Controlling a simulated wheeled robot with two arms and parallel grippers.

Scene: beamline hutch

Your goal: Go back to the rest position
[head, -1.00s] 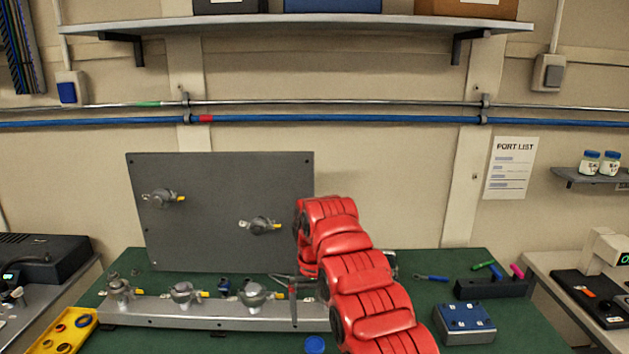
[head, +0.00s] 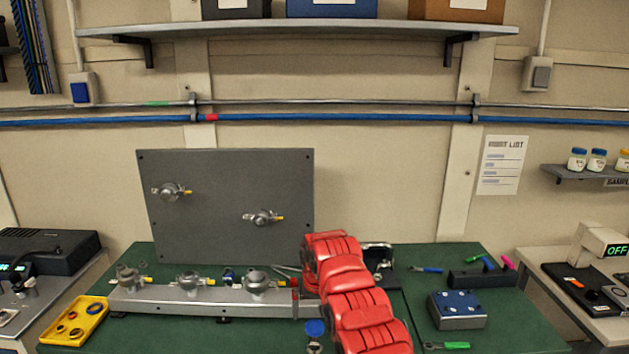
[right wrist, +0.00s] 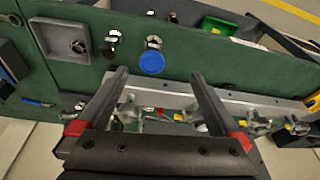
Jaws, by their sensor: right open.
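My right arm (head: 350,290) is red and reaches over the green bench from the front. It hides most of its own gripper in the head view. In the right wrist view my right gripper (right wrist: 160,80) has its two dark fingers spread wide with nothing between them. Beyond the fingertips are a grey rail with valves (right wrist: 165,102) and a blue round cap (right wrist: 151,62). The cap also shows in the head view (head: 315,327), close beside my arm. My left gripper is not in view.
A grey upright panel (head: 230,220) with two valves stands behind the metal rail (head: 180,300). A yellow tray (head: 62,335) is at left; a blue-topped box (head: 457,309) and a dark tool holder (head: 480,278) are at right.

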